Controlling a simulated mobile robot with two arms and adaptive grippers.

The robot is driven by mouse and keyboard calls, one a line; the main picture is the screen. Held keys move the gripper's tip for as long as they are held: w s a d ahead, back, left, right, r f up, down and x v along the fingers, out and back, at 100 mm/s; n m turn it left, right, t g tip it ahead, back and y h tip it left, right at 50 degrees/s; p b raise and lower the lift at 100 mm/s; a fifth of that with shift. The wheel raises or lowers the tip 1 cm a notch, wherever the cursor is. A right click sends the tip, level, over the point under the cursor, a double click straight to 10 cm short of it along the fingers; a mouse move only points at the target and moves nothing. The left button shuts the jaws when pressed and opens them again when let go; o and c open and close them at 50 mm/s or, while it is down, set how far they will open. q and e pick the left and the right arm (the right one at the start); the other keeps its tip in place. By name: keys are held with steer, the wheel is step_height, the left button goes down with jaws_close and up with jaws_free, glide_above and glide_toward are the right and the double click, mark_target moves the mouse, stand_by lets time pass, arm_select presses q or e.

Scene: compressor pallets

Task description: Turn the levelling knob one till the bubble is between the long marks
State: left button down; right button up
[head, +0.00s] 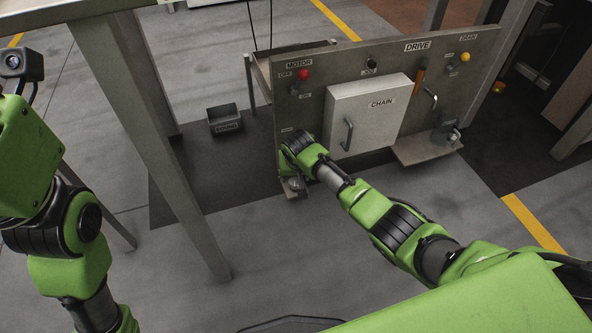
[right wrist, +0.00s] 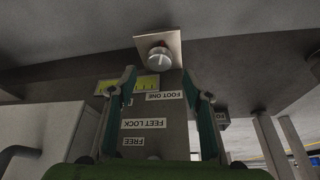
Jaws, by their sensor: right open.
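The silver levelling knob (right wrist: 159,57) sits on a square, light plate in the right wrist view. The yellow-green level vial (right wrist: 146,84) is beside it, partly behind a finger; its dark marks show, but I cannot make out the bubble. The label "FOOT ONE" (right wrist: 166,95) is upside down nearby. My right gripper (right wrist: 163,80) is open, with its fingers apart on either side of the knob's line and nothing held between them. In the head view it is low at the panel's left end (head: 293,186), where my arm hides the knob. My left gripper's fingers do not show.
The grey panel (head: 400,62) carries a white "CHAIN" door (head: 365,112) with a handle, a red button (head: 304,74) and a yellow button (head: 465,57). A small dark bin (head: 224,120) stands left on the floor. A grey post (head: 150,140) stands between my arms.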

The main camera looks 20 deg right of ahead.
steer(key=shift+v, duration=3)
steer(key=shift+s, duration=0.1)
